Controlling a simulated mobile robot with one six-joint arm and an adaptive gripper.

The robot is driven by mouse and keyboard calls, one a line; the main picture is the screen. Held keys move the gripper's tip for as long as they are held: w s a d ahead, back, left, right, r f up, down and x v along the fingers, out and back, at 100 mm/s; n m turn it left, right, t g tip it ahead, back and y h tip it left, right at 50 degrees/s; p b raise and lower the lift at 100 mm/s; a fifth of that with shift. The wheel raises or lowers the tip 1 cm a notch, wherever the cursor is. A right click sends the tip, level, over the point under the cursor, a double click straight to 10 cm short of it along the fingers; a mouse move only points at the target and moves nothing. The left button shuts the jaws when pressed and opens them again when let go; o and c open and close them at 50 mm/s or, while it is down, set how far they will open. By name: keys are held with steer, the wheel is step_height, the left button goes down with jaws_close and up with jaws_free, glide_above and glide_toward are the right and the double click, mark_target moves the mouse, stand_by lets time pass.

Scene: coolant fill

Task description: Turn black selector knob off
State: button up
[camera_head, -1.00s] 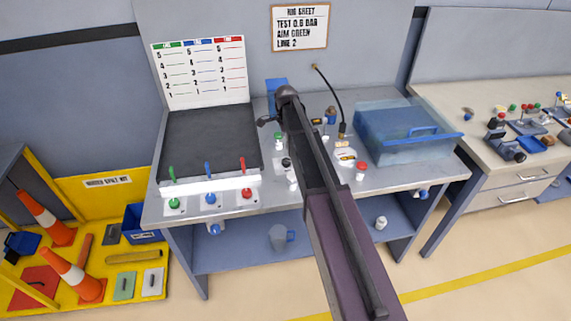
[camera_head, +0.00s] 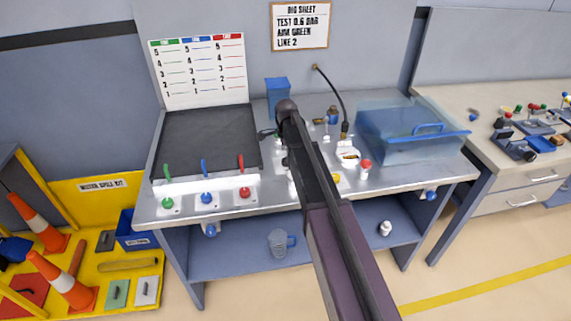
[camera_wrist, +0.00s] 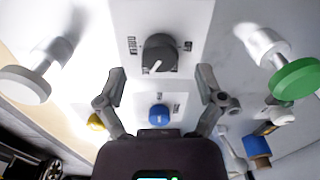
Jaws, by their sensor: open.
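The black selector knob (camera_wrist: 158,55) sits on a white plate in the upper middle of the wrist view. A white pointer line on it points to the lower left; small labels stand at its left and right, too blurred to read surely. My gripper (camera_wrist: 160,74) is open, one finger on each side of and below the knob in the picture. I see no clear contact. In the head view my arm covers most of the knob's area, and the fingers are hard to make out.
A blue button (camera_wrist: 159,115) lies below the knob. A white-headed post (camera_wrist: 25,84) and a green-headed post (camera_wrist: 296,79) stand out on either side. In the head view, a red-topped post (camera_head: 365,164) and a clear blue box (camera_head: 410,130) are right of my arm.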

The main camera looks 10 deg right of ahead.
steer(key=shift+f+b, duration=1.1)
steer(key=shift+f, duration=0.25)
steer(key=c, duration=1.1)
